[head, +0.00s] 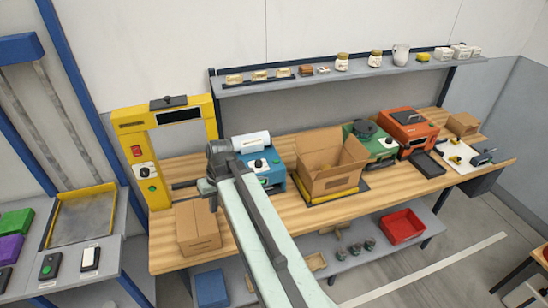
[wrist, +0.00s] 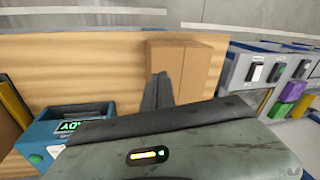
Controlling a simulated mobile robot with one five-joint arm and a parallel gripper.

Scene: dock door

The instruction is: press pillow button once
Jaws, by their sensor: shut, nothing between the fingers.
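A blue machine (head: 272,165) with a white roll (head: 251,141) on top stands on the wooden table behind my arm. Its front has a dark knob on a white plate and a small green spot low down. In the wrist view the blue machine (wrist: 38,140) is at the lower left, with a lit green display (wrist: 75,126) and a green mark near its bottom. No button is clearly labelled pillow.
The closed box (head: 198,232) stands at the table's left front. A yellow frame (head: 152,160) with knobs stands behind it. An open carton (head: 330,175), a green machine (head: 372,143) and an orange machine (head: 408,130) are to the right. A shelf (head: 290,82) runs above.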

